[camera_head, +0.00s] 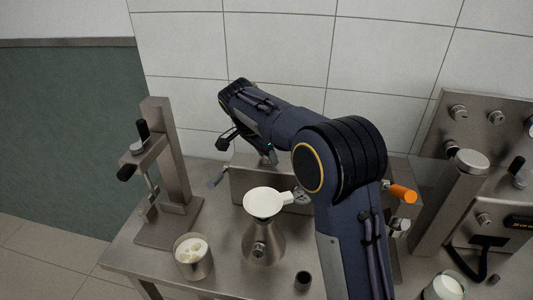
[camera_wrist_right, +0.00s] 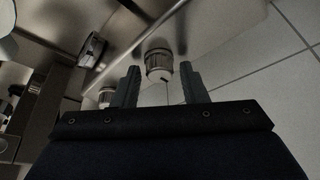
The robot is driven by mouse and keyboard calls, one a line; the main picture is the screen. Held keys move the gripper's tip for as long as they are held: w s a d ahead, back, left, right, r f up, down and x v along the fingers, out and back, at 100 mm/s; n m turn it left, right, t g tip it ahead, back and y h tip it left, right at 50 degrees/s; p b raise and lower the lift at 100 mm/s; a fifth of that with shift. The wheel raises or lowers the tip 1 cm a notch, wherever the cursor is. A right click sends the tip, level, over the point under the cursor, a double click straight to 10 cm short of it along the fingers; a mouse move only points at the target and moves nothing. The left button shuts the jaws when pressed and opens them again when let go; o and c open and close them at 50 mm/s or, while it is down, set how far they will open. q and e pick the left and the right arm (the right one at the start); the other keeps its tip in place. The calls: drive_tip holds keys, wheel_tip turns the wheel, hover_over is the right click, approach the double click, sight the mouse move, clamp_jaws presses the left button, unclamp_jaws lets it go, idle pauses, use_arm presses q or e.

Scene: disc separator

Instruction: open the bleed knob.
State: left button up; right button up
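My right arm reaches across the bench to the back left in the head view, its gripper (camera_head: 266,154) low near the metal box (camera_head: 245,183). In the right wrist view the right gripper (camera_wrist_right: 160,68) is open, with its two dark fingers apart. A ribbed metal knob (camera_wrist_right: 158,60) with a pale end shows between and just beyond the fingertips. A gap seems to remain on each side, and I see no clear contact. I cannot tell for sure that this is the bleed knob. A second, smaller pale knob (camera_wrist_right: 106,96) is to its left. My left gripper is out of view.
A conical vessel with a white funnel top (camera_head: 263,203) and a metal cup (camera_head: 193,262) stand on the bench. A metal stand (camera_head: 172,165) is at left. An orange-handled valve (camera_head: 402,193) and a panel with knobs (camera_head: 480,125) are at right.

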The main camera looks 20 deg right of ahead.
sight(259, 168)
drive_tip(key=shift+o, duration=0.7)
drive_tip(key=v, duration=0.7)
drive_tip(key=shift+r, duration=0.35)
drive_tip(key=shift+s+a, duration=0.1)
drive_tip(key=shift+s, duration=0.05)
drive_tip(key=s+d+f+n+y, duration=0.1)
drive_tip(key=s+d+n+y, duration=0.2)
drive_tip(key=s, duration=0.4)
drive_tip(key=s+d+f+n+y, duration=0.1)
drive_tip(key=s+d+n+y, duration=0.1)
drive_tip(key=s+d, duration=0.35)
drive_tip(key=s+a+f+n+t+y, duration=0.1)
drive_tip(key=s+a+f+n, duration=0.1)
drive_tip(key=s, duration=0.5)
drive_tip(key=s+a+f+n+t+y, duration=0.1)
drive_tip(key=s+a+f+n, duration=0.2)
drive_tip(key=s, duration=0.4)
drive_tip(key=s+a+f+n+t+y, duration=0.1)
drive_tip(key=s+a+f+n+t, duration=0.1)
drive_tip(key=s, duration=0.5)
drive_tip(key=shift+a+f+n, duration=0.3)
drive_tip(key=shift+a+f, duration=0.2)
drive_tip(key=shift+f, duration=0.05)
